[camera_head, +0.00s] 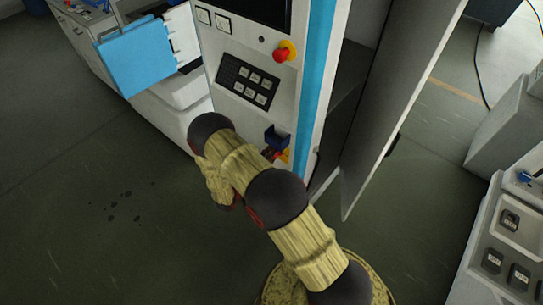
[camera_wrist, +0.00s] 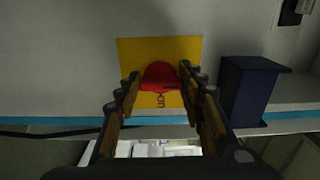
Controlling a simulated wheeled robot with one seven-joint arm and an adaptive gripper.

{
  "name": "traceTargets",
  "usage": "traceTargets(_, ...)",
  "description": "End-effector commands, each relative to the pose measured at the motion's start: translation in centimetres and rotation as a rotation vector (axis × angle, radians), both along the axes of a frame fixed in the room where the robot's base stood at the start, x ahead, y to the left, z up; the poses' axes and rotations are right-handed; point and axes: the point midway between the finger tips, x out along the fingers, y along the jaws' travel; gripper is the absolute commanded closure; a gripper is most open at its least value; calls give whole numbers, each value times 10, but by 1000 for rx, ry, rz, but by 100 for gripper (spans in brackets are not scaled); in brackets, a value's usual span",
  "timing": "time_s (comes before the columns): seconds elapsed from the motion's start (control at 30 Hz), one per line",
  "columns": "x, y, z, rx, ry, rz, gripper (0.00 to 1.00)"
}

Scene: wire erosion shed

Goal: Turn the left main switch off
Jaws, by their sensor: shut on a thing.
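The main switch, a red knob (camera_wrist: 160,74) on a yellow plate (camera_wrist: 188,46), sits on the light machine panel in the wrist view. The letters "ON" show on the plate beside the knob. My gripper (camera_wrist: 159,78) has one finger on each side of the red knob and is shut on it. In the head view the yellow plate (camera_head: 285,156) shows low on the machine front, partly hidden by my arm. The knob's exact turn is hard to read.
A dark blue box (camera_wrist: 247,88) juts from the panel right beside the switch. Higher on the machine are a red button on yellow (camera_head: 284,52) and a black keypad (camera_head: 248,82). An open grey door (camera_head: 400,90) stands to the right. The floor at left is clear.

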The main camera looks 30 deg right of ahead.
Motion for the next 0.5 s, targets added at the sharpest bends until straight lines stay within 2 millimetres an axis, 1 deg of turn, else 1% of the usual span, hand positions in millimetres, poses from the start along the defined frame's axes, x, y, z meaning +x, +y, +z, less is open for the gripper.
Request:
traceTargets(0.07, 1, 1, -1, 1, 0, 3, 58)
traceTargets(0.33, 0, 0, 0, 1, 0, 1, 43)
traceTargets(0.5, 0, 0, 0, 0, 0, 1, 42)
